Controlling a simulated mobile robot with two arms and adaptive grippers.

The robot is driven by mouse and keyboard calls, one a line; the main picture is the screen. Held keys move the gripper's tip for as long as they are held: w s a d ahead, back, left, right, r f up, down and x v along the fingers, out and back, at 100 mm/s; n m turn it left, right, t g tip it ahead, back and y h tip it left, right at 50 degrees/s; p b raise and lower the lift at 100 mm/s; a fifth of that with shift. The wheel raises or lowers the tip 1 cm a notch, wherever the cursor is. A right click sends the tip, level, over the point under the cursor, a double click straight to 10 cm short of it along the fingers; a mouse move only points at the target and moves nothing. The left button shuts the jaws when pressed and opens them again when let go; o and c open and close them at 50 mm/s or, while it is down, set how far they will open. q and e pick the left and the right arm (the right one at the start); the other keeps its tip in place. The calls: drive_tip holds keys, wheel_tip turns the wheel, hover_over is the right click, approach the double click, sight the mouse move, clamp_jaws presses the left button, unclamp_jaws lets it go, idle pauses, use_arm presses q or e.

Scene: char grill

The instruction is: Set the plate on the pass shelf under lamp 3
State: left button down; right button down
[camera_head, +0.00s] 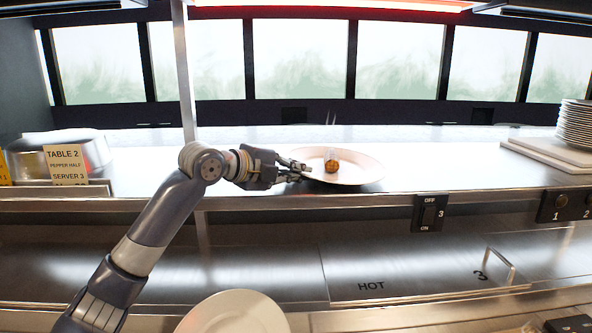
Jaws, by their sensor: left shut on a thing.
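A white plate (362,172) with a small brown and white item (333,162) on it is at the pass shelf (430,178), near its front edge. My left gripper (302,171) is shut on the plate's left rim. I cannot tell whether the plate's underside touches the shelf. A red-glowing lamp (330,4) runs along the top, above the plate; no number shows on it. A switch marked 3 (429,212), with OFF and ON, is on the shelf front, right of the plate. My right gripper is not in view.
A stack of plates (577,124) stands on a white board at the right. A ticket (66,163) reading TABLE 2 and a metal pan are at the left. A post (184,75) rises behind my left arm. Another plate (235,313) is below, in front.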

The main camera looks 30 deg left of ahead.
use_arm(q)
drive_tip(key=shift+r, duration=0.15)
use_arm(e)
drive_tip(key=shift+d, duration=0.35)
use_arm(q)
drive_tip(key=c, duration=2.1)
unclamp_jaws()
drive_tip(key=shift+s+f, duration=0.1)
drive_tip(key=shift+f, duration=0.15)
drive_tip(key=shift+o, duration=0.2)
drive_tip(key=shift+d, duration=0.1)
drive_tip(key=shift+r, duration=0.1)
